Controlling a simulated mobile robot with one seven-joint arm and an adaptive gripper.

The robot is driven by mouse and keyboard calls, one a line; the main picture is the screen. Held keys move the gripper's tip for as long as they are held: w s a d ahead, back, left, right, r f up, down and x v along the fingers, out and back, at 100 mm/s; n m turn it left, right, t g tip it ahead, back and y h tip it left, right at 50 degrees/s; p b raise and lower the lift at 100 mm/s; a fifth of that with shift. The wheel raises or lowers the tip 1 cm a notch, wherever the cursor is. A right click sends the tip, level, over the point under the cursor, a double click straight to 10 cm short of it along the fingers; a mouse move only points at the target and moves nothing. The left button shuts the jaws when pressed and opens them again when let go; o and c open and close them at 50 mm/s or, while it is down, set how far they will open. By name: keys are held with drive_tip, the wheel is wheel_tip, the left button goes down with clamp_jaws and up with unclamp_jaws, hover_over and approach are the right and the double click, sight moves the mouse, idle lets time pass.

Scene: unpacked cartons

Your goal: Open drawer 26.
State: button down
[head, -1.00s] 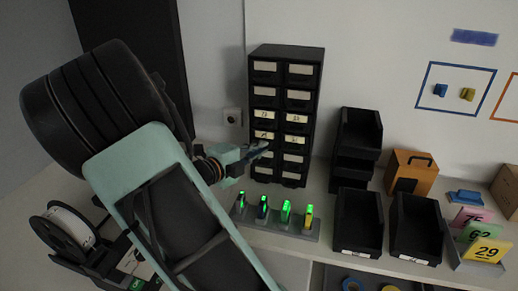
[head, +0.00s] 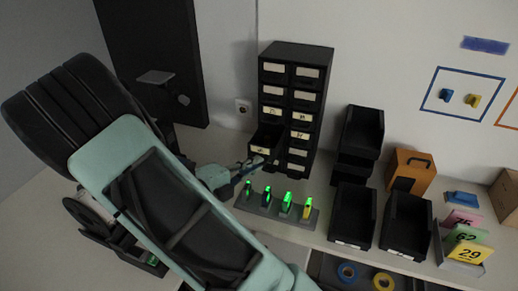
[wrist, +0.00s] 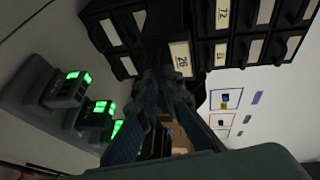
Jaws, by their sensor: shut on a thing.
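The black drawer cabinet (head: 297,51) stands against the wall, with two columns of labelled drawers. One left-column drawer (head: 259,149) in the lower half is pulled out, and its open top shows. In the wrist view the drawer in front of my fingers has a label reading 26 (wrist: 181,60) and juts out past its neighbours. My gripper (head: 258,162) is at the front of this drawer, just below its label. In the wrist view my gripper (wrist: 165,84) is shut at the drawer's lower front; the handle itself is hidden by the fingers.
A grey rack (head: 285,214) with several green-lit devices stands close below my gripper. Black open bins (head: 352,218) and an orange box (head: 410,171) are to the right of the cabinet. Number cards (head: 465,252) stand at the far right.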

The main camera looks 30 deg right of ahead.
drive_tip(key=shift+s+a, duration=0.15)
drive_tip(key=c, duration=2.1)
unclamp_jaws()
drive_tip(key=v, duration=1.2)
